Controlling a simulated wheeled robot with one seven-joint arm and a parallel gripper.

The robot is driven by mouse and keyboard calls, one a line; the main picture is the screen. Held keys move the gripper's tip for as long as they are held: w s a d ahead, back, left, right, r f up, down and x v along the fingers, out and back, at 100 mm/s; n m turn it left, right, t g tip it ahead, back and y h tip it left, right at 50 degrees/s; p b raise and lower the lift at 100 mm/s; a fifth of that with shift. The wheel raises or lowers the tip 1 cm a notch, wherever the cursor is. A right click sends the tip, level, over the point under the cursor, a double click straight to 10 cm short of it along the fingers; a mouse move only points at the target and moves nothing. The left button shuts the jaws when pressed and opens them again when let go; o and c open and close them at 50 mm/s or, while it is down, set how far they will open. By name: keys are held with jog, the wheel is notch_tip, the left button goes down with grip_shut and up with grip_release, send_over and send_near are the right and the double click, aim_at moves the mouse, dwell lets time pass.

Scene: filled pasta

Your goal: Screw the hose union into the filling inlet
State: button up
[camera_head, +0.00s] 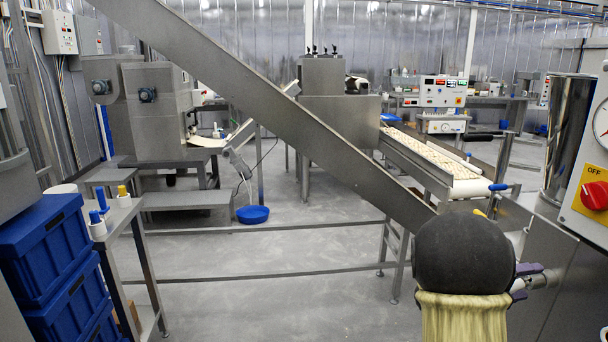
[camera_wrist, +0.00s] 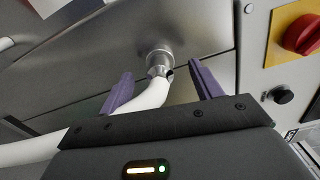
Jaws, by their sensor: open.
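In the wrist view, the filling inlet (camera_wrist: 159,55) is a round metal boss on a steel machine face. The hose union (camera_wrist: 157,72) is a small metal fitting at the end of a white hose (camera_wrist: 150,97). The union meets the inlet's mouth; I cannot tell how far it is threaded in. My gripper (camera_wrist: 161,70) is open, with one purple finger on each side of the union and hose, and a visible gap on both sides. In the head view, my gripper (camera_head: 526,280) is mostly hidden behind my dark arm joint, close to the machine at the right.
A panel with a red OFF knob (camera_head: 595,196) sits beside the inlet, with a black button (camera_wrist: 280,95) below the knob in the wrist view. A steel incline crosses the head view. Blue crates (camera_head: 45,245) and a small table (camera_head: 122,212) stand left.

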jog(key=a, duration=0.3)
jog(key=a+b, duration=0.1)
jog(key=a, duration=0.1)
jog(key=shift+s+a, duration=0.25)
jog(key=shift+a, duration=0.1)
dwell(0.4)
jog(key=s+a, duration=0.1)
jog(key=a, duration=1.6)
jog(key=shift+s+a+b, duration=0.15)
jog(key=shift+a+b, duration=0.05)
jog(key=shift+b, duration=0.25)
